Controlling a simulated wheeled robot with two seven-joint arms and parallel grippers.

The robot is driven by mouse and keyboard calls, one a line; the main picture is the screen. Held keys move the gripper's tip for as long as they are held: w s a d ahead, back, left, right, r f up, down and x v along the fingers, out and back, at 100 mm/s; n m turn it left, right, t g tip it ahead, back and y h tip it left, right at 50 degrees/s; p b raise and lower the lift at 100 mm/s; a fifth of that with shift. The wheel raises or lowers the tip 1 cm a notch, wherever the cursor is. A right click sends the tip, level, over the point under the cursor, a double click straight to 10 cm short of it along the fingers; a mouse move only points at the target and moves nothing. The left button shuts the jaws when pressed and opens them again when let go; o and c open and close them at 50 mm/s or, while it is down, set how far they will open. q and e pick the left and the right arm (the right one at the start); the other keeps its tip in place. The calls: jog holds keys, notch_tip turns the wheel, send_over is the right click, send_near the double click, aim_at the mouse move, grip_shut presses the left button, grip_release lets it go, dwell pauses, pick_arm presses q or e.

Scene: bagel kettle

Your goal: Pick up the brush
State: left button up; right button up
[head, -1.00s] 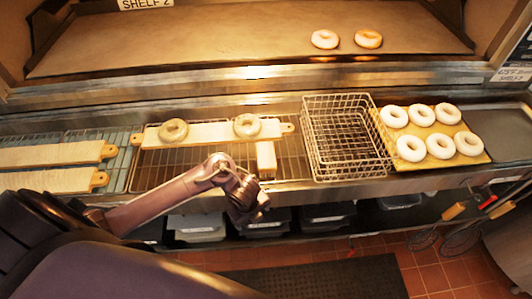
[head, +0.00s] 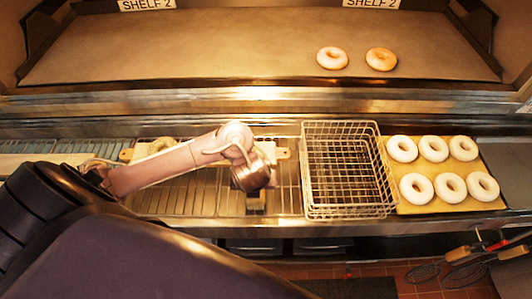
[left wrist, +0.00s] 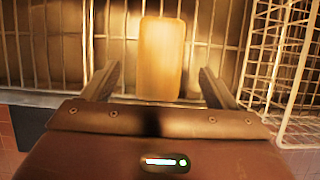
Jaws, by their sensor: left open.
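What seems to be the brush, a tan, rounded block (left wrist: 161,50), lies on the wire rack in the left wrist view. Its bristles cannot be made out. In the head view only a small end of it (head: 256,203) shows below my left gripper (head: 251,180), which hides the rest. In the left wrist view my left gripper (left wrist: 159,78) is open, with one finger on each side of the block and a gap on both sides. My right gripper is not in view.
An empty wire basket (head: 345,212) stands just right of my left gripper. Beyond it a board (head: 410,207) holds several white bagels. A bagel board (head: 282,153) lies behind my arm. Two bagels (head: 332,58) (head: 381,59) sit on the oven shelf.

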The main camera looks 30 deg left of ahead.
pick_arm(q)
jog(key=shift+w+f, duration=0.2)
jog(key=shift+f, duration=0.15)
jog(key=f+b, duration=0.2)
jog(key=b, duration=0.1)
jog(key=shift+s+a+f, duration=0.2)
jog(key=shift+a+f, duration=0.05)
jog(key=shift+a, duration=0.05)
jog(key=shift+b+x, duration=0.7)
jog(key=shift+x, duration=0.1)
jog(key=shift+w+a+f+b, duration=0.1)
jog(key=shift+w+f+b, duration=0.3)
jog(key=shift+f, duration=0.2)
jog(key=shift+w+a+f+b, duration=0.15)
jog(key=shift+w+f+b, duration=0.15)
jog(key=shift+w+f, duration=0.25)
jog(key=shift+s, duration=0.1)
jog(key=shift+f, duration=0.2)
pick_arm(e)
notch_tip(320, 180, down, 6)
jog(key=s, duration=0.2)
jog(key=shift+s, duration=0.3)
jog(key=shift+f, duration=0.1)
